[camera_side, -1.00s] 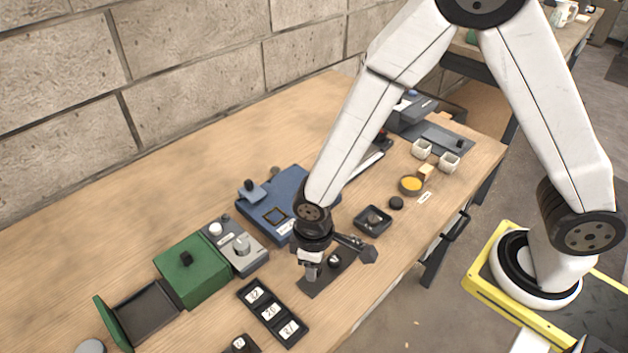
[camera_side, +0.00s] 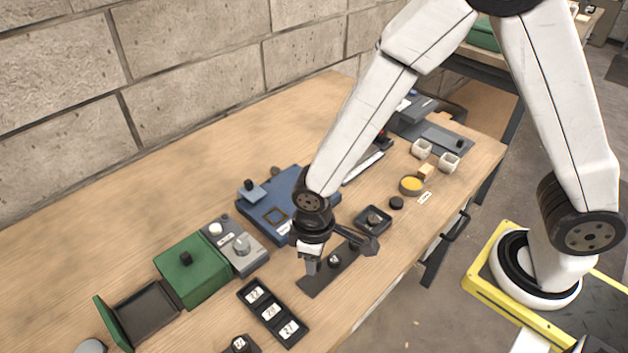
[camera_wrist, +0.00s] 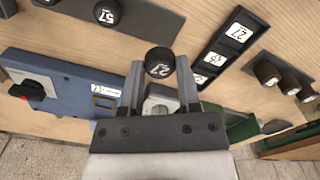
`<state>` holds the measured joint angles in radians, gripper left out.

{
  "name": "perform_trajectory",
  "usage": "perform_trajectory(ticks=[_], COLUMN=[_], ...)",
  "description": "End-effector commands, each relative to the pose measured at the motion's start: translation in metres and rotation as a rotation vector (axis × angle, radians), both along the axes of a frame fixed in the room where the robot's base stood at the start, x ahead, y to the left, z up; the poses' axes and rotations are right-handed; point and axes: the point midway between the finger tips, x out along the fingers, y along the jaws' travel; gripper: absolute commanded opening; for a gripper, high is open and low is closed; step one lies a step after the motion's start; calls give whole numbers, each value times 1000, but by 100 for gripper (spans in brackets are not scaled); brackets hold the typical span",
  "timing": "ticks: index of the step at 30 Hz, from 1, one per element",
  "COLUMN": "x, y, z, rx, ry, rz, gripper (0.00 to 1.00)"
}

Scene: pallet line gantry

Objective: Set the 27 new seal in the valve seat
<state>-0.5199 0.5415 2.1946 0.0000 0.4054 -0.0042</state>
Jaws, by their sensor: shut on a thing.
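My gripper (camera_side: 311,268) is above the left end of a dark strip (camera_side: 320,283) on the bench. In the wrist view its fingers are shut on a small black round seal (camera_wrist: 159,54) with a white label that appears to read 27, turned in the picture. The seal is clear of the other pieces there. A blue fixture (camera_side: 291,192) with a square recess (camera_side: 275,216) lies behind the gripper; it also shows in the wrist view (camera_wrist: 60,78). I cannot tell for certain which part is the valve seat.
A black tray with number labels (camera_side: 270,312) lies in front. A grey box with a knob (camera_side: 236,248), a green box (camera_side: 194,272) and an open-lidded tray (camera_side: 147,312) stand left. A small dark tray (camera_side: 373,220) is right of the gripper.

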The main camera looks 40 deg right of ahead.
Motion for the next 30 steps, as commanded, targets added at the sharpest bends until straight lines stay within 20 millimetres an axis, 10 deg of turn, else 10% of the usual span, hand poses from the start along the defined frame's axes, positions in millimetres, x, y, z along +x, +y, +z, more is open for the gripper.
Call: perform_trajectory(ticks=[10, 30], x=[28, 160], y=[-2, -42], z=[4, 35], rx=[1, 1], ry=[-1, -1], rz=[-3, -3], gripper=[14, 14])
